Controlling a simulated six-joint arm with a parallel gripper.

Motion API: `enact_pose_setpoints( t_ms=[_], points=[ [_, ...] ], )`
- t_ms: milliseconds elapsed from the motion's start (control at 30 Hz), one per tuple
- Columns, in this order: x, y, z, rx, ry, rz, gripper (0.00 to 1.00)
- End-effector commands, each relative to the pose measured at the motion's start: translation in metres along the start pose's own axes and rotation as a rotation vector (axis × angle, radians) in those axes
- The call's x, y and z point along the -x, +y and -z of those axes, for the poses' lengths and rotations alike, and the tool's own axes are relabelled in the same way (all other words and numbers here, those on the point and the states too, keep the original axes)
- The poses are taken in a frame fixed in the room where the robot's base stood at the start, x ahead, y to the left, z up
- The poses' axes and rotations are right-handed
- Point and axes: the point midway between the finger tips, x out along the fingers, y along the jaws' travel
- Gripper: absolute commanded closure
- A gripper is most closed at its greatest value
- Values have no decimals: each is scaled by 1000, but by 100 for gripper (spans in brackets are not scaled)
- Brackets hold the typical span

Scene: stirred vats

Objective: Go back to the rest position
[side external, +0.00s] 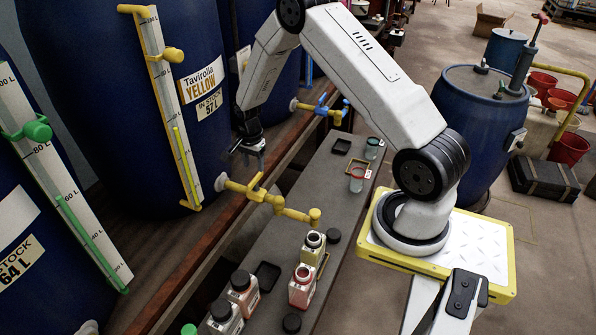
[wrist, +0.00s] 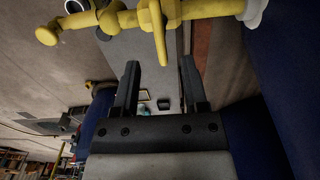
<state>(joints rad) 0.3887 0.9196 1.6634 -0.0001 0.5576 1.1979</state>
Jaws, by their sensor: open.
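My gripper (side external: 250,152) is in front of the large blue vat (side external: 92,75) labelled Tavirolla Yellow, just above the yellow tap (side external: 262,193). In the wrist view my gripper (wrist: 162,80) has its two dark fingers spread apart with nothing between them. The yellow tap (wrist: 155,30) crosses the top of the wrist view, beyond the fingertips and apart from them. The tap's small handle points out across its pipe. My arm reaches over the bench from its base at the right.
Small cups (side external: 357,178) stand farther back. Another yellow tap with a blue handle (side external: 322,106) sticks out behind. A blue drum (side external: 480,125) stands at right.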

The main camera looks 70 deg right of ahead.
Motion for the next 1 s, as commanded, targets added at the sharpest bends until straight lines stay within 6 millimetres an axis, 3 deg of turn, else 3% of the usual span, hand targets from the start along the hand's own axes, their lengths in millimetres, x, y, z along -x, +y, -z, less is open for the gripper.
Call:
enact_pose_setpoints(
  t_ms=[267,467,767,1000],
  points=[
    [14,2,-12,81,5,12,44],
    [44,10,-38,276,18,39,44],
    [95,42,-90,676,53,89,44],
    [127,78,-128,998,90,126,44]
  ],
)
